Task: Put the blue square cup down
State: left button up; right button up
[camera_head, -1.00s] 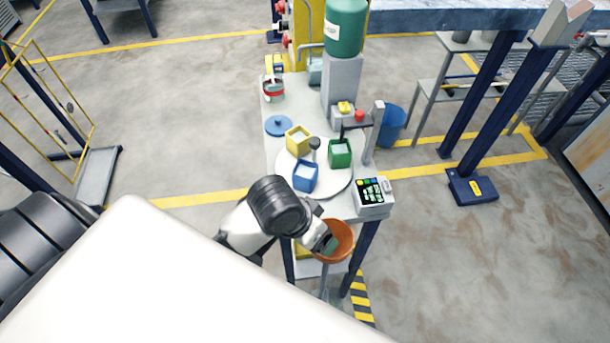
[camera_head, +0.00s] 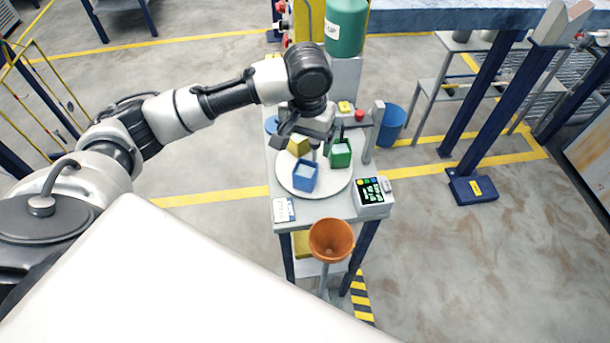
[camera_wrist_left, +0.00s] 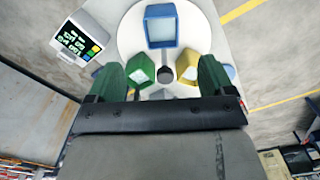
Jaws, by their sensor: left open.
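The blue square cup (camera_head: 306,176) stands on the near part of the white round plate (camera_head: 325,192). In the left wrist view the blue cup (camera_wrist_left: 161,25) is at the top, beyond my fingertips and apart from them. A green square cup (camera_head: 342,155) and a yellow square cup (camera_head: 298,147) share the plate; my left arm partly covers the yellow one in the head view. My left gripper (camera_head: 304,133) is above the far part of the plate. In the left wrist view its green fingers (camera_wrist_left: 161,76) are spread with nothing held between them. My right gripper is not in view.
A keypad box (camera_head: 373,197) stands at the table's right edge, with an orange funnel (camera_head: 331,239) below the front edge. A grey post (camera_head: 374,130) and a green tank (camera_head: 346,26) stand further back. A small labelled card (camera_head: 284,210) lies front left.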

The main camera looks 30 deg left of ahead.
pick_arm(q)
send_near(305, 168)
jog(key=s+d+f, duration=0.1)
jog(key=s+f, duration=0.1)
notch_tip(305, 168, down, 4)
jog(key=shift+f+p, duration=0.1)
jog(key=shift+p, duration=0.7)
jog(key=shift+f, duration=0.5)
jog(key=shift+r, duration=0.1)
jog(key=c, duration=1.1)
